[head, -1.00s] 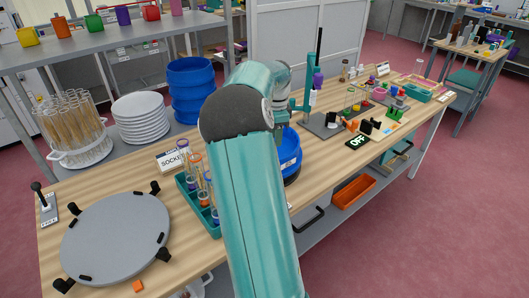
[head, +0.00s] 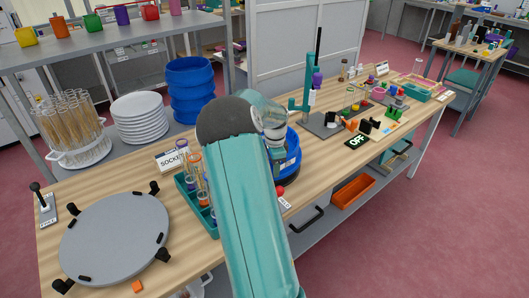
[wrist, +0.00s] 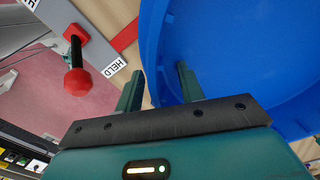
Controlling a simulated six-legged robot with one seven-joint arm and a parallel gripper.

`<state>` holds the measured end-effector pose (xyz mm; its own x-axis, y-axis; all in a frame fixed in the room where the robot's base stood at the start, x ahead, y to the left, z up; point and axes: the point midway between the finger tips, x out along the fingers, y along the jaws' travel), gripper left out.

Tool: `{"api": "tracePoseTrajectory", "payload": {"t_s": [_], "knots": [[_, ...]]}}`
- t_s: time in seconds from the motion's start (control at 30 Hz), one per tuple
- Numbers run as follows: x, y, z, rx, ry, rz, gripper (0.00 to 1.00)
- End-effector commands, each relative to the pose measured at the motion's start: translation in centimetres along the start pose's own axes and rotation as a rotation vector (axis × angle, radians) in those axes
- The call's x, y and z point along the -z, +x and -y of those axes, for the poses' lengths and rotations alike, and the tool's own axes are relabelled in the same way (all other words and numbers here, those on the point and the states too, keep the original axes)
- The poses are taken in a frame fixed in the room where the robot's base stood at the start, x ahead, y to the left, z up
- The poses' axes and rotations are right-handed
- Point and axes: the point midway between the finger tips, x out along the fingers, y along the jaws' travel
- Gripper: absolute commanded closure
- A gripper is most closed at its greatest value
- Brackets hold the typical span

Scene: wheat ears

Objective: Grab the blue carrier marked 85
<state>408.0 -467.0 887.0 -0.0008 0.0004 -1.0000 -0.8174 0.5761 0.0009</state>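A round blue carrier (head: 292,150) stands on the wooden bench in the head view, partly hidden behind my arm. I cannot read an 85 on it. In the wrist view the blue carrier (wrist: 245,50) fills the upper right, with its curved wall and edge close to my fingers. My gripper (wrist: 158,88) is open. Its right finger shows against the blue carrier and its left finger shows just outside the edge, over the bench. The edge lies between them in the picture; I cannot tell whether either finger touches it. My gripper is hidden in the head view.
A red-knobbed lever (wrist: 77,75) with a HELD label is left of my fingers. A teal rack of tubes (head: 190,195) and a grey round plate (head: 115,238) lie left of my arm. A teal stand (head: 312,95) is behind the carrier. A stack of blue bins (head: 190,90) stands further back.

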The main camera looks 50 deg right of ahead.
Motion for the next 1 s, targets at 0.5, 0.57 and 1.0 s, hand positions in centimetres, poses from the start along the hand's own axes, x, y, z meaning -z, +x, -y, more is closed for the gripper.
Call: {"api": "tracePoseTrajectory", "payload": {"t_s": [0.5,0.57,1.0], "knots": [[0.02,0.00,0.02,0.001,0.000,0.000,1.00],[0.02,0.00,0.02,0.001,0.000,0.000,1.00],[0.03,-0.03,0.03,0.001,0.000,0.000,1.00]]}}
